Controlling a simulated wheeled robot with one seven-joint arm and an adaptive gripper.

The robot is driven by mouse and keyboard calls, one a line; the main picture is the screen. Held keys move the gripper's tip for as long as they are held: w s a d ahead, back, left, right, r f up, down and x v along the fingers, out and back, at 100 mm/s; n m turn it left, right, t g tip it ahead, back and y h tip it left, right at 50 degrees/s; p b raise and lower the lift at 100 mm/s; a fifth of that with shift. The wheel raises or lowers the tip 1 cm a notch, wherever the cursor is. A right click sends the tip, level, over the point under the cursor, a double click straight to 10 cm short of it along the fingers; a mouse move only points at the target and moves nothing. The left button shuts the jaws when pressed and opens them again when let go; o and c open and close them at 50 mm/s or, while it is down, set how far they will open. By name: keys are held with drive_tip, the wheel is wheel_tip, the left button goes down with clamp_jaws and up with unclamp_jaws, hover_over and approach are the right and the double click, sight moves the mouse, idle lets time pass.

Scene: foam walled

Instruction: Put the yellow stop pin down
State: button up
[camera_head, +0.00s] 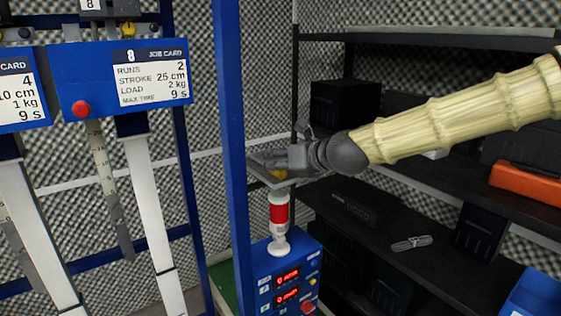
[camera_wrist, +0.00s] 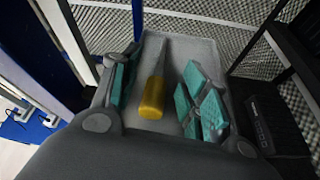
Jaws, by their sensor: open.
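The yellow stop pin (camera_wrist: 152,98) has a yellow handle and a thin grey shaft. In the wrist view it appears to lie on a grey tray (camera_wrist: 208,52), between my two teal-padded fingers. My gripper (camera_wrist: 162,68) is open, with a gap showing on both sides of the pin. In the head view my gripper (camera_head: 268,162) is at the tray (camera_head: 258,176), with a bit of the yellow handle (camera_head: 279,174) showing below it. The gripper hides most of the pin there.
Below the tray stands a white and red post (camera_head: 278,213) on a blue box with red displays (camera_head: 287,281). A blue upright (camera_head: 232,150) stands close on the left. Dark shelves (camera_head: 420,200) stand behind on the right. Job-card rigs (camera_head: 125,80) are at the left.

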drive_tip(key=b+v, duration=0.3)
drive_tip(key=v, duration=0.8)
drive_tip(key=shift+s+d, duration=0.2)
drive_tip(key=shift+s, duration=0.1)
wheel_tip(320, 180, down, 23)
drive_tip(key=d+n+g+h, duration=0.2)
drive_tip(key=n+h, duration=0.1)
drive_tip(key=n, duration=0.2)
drive_tip(key=s+d+f+n+g+h, duration=0.15)
drive_tip(key=s+f+n, duration=0.3)
drive_tip(key=f, duration=0.55)
drive_tip(key=s+d+f+n+g+h, duration=0.1)
drive_tip(key=s+d+f+n, duration=0.3)
drive_tip(key=f, duration=0.6)
drive_tip(key=s+d+f+n+g+h, duration=0.1)
drive_tip(key=s+f+n+g, duration=0.15)
drive_tip(key=s+f, duration=0.55)
drive_tip(key=s+d+f+n+g+h, duration=0.1)
drive_tip(key=s+d+f+n, duration=0.3)
drive_tip(key=s+f+n, duration=0.3)
drive_tip(key=s+d+f+n+g+h, duration=0.1)
drive_tip(key=s+d+f+n, duration=0.3)
drive_tip(key=s+f, duration=0.7)
drive_tip(key=s+n+g, duration=0.1)
drive_tip(key=s+n, duration=0.1)
drive_tip(key=s, duration=0.3)
drive_tip(key=shift+s+d+f+n, duration=0.15)
drive_tip(key=shift+d+f+n, duration=0.05)
drive_tip(key=shift+d+n, duration=0.2)
